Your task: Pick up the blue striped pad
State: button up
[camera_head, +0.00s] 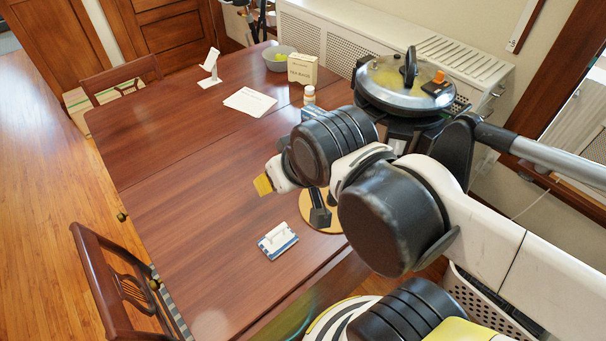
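The blue striped pad (278,241) lies flat on the wooden table (190,210), near its front edge. It has a white top and blue stripes along its side.
A round wooden board (327,222) with a dark object on it is right of the pad. Papers (250,101), a white stand (209,68), a bowl (279,58), a box (302,69) and a bottle (309,95) stand farther back. A chair (115,285) is at left.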

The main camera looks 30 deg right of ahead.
aim_at(282, 237)
jog(key=k+l+u, duration=0.15)
jog(key=u, duration=0.3)
jog(key=k+u, duration=0.2)
jog(key=u, duration=0.25)
jog(key=k+u, duration=0.2)
jog(key=u, duration=0.2)
